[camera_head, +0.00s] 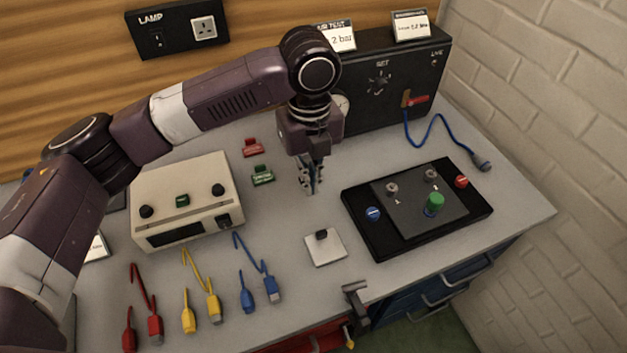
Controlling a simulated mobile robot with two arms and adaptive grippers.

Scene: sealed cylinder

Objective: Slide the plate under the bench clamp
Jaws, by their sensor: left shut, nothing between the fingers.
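A small pale square plate (338,256) with a black knob on top lies flat on the grey bench near its front edge. The dark bench clamp (354,296) is fixed at the front edge, to the right of and nearer than the plate, with a visible gap between them. My left gripper (311,190) points down over the bench, behind the plate and apart from it. Its fingers are shut and hold nothing. My right gripper is out of view.
A black panel with a green knob (435,204) lies right of the plate. A cream instrument box (181,207) stands left. Red, yellow and blue leads (248,298) lie front left. Red and green clips (262,175) sit behind. A black test unit (385,85) stands at the back.

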